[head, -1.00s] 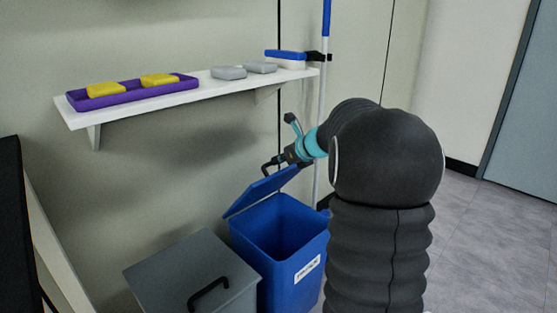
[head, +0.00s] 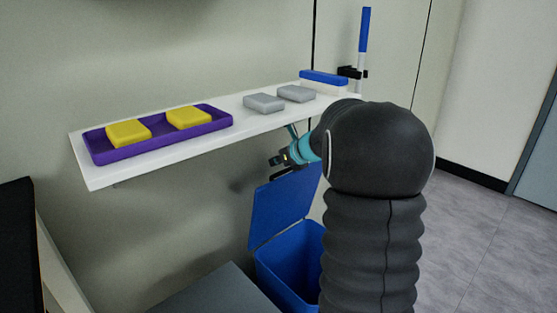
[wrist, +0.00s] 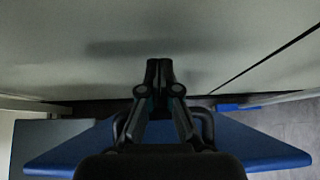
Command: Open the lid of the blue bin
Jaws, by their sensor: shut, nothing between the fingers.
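The blue bin (head: 284,276) stands against the wall, partly hidden behind my arm. Its lid (head: 280,206) is raised steeply toward the wall, and the bin's mouth is open. My gripper (head: 277,161) is at the lid's upper edge, just below the shelf; whether it touches the lid is unclear. In the wrist view my gripper (wrist: 159,64) has its fingers together with nothing between them, and the blue lid (wrist: 66,151) spreads beneath and behind them. A dark handle-like loop (wrist: 206,122) shows beside the fingers.
A white shelf (head: 250,128) runs along the wall just above my gripper. It holds a purple tray (head: 160,142) with two yellow blocks, two grey blocks (head: 264,102) and a blue-and-white item (head: 323,78). A grey bin (head: 215,292) stands left of the blue one. Floor is clear at right.

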